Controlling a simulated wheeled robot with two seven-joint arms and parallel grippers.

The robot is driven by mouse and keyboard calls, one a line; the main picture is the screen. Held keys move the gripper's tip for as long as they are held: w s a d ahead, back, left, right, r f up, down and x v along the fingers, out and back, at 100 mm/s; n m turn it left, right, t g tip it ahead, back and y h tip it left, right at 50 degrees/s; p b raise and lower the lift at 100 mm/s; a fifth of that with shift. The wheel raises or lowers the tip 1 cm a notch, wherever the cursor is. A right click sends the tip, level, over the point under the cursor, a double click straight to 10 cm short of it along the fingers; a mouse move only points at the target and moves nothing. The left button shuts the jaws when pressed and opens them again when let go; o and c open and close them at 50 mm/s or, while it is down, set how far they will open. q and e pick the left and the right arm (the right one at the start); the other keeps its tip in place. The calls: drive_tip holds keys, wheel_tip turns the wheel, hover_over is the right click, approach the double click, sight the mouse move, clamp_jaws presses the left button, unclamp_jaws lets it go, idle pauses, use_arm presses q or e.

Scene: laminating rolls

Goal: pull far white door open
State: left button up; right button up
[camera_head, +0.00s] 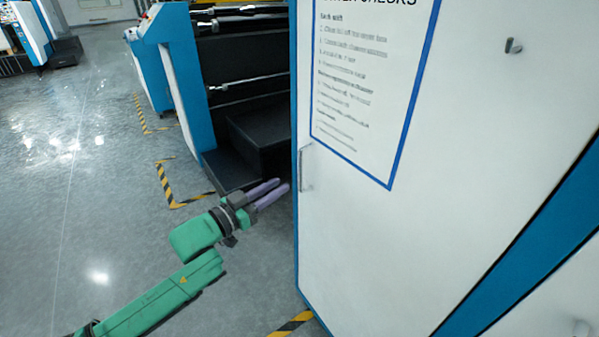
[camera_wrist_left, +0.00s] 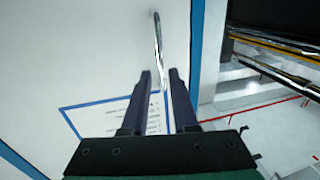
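A large white door (camera_head: 450,170) with a blue-edged printed notice fills the right of the head view. Its slim metal handle (camera_head: 301,168) stands upright near the door's left edge. In the left wrist view the handle (camera_wrist_left: 158,40) runs down the white door face (camera_wrist_left: 100,45) to the gap between the fingers. My left gripper (camera_head: 280,191) is just left of the handle's lower end, its purple fingers pointing at it. The fingers (camera_wrist_left: 160,80) are apart, with room on both sides of the bar; I cannot tell whether the bar is fully between them. My right gripper is not in view.
A blue-and-black machine with rollers (camera_head: 240,85) stands behind the door's left edge. Yellow-black tape (camera_head: 170,190) marks the grey floor. The floor on the left (camera_head: 70,200) is clear. A small hook (camera_head: 513,46) sticks out from the white surface at upper right.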

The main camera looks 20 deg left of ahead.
sight(300, 174)
use_arm(q)
drive_tip(key=x, duration=0.8)
drive_tip(key=shift+w+d+r, duration=0.15)
drive_tip(key=shift+w+d, duration=0.15)
drive_tip(key=shift+w, duration=0.25)
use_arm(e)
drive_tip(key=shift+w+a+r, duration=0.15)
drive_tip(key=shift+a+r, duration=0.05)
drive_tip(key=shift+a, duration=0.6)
use_arm(q)
drive_tip(key=shift+s, duration=0.1)
clamp_jaws()
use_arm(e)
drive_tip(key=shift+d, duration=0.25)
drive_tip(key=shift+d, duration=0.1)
